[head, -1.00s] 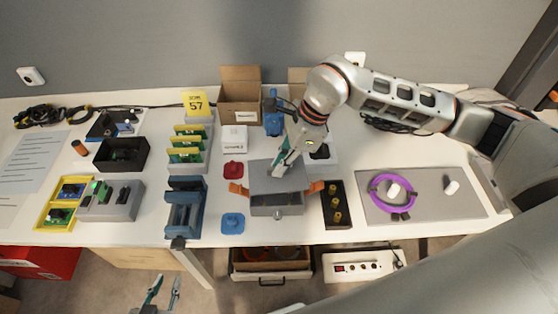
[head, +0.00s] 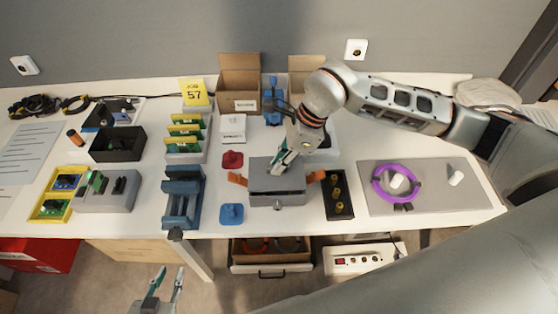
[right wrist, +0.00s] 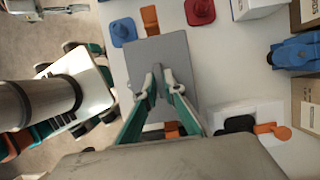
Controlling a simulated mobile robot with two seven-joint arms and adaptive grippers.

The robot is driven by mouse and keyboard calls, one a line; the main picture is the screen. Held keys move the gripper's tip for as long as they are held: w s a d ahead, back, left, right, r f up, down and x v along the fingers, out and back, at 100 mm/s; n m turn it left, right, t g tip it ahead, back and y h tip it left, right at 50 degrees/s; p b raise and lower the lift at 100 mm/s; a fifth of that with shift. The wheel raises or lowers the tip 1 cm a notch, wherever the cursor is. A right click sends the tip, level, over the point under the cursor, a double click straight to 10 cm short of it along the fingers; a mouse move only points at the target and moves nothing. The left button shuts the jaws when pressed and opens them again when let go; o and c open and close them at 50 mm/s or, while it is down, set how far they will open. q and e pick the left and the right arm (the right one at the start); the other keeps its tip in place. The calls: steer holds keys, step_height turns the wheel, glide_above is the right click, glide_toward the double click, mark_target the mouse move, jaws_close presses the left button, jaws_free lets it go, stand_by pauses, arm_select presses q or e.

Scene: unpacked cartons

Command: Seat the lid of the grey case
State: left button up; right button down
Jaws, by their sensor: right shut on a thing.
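The grey case (head: 277,201) stands near the front edge of the table, with an orange latch (head: 237,179) on its left and another (head: 316,177) on its right. Its flat grey lid (head: 262,170) lies over its top, roughly lined up with it. I cannot tell whether the lid is fully flush. My right gripper (head: 281,168) is shut on the lid's raised grip from above. In the right wrist view the fingers (right wrist: 158,78) pinch this ridge, and the lid (right wrist: 160,50) hides the case's inside. My left gripper (head: 168,278) is open and empty, low in front of the table.
A blue knobbed piece (head: 231,213) and a red one (head: 232,160) lie left of the case. A blue rack (head: 182,200) stands further left. A black tray with yellow pegs (head: 338,195) is close on the right. Open cartons (head: 239,80) stand behind.

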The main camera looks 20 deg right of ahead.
steer(key=shift+f+b, duration=0.8)
steer(key=shift+f, duration=0.35)
steer(key=c, duration=2)
jaws_free()
steer(key=shift+c, duration=0.2)
steer(key=shift+r, duration=0.1)
steer(key=v, duration=1.2)
